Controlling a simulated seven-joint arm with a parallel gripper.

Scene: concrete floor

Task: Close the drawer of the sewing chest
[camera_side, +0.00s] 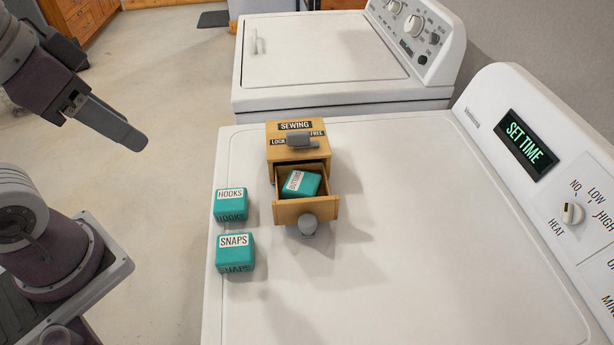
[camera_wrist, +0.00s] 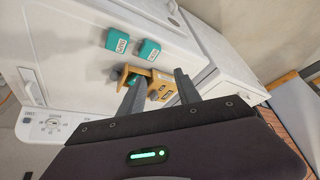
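The wooden sewing chest (camera_side: 285,153) stands on the white appliance top in the side view. Its drawer (camera_side: 292,212) is pulled out toward the front and has a grey knob (camera_side: 308,226). A teal box (camera_side: 309,184) sits tilted inside the drawer; its label is hard to read. A grey latch (camera_side: 300,141) sits on the chest between the words LOCK and FREE. My gripper (camera_side: 137,139) is raised to the left, well apart from the chest. In the wrist view my gripper (camera_wrist: 156,76) has its fingers spread, with the chest (camera_wrist: 163,78) seen far off between them.
Teal boxes labelled HOOKS (camera_side: 231,205) and SNAPS (camera_side: 235,253) stand left of the drawer, near the top's left edge. A control panel (camera_side: 540,160) rises at the right. Another white appliance (camera_side: 320,60) stands behind. The white top (camera_side: 420,250) right of the drawer is clear.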

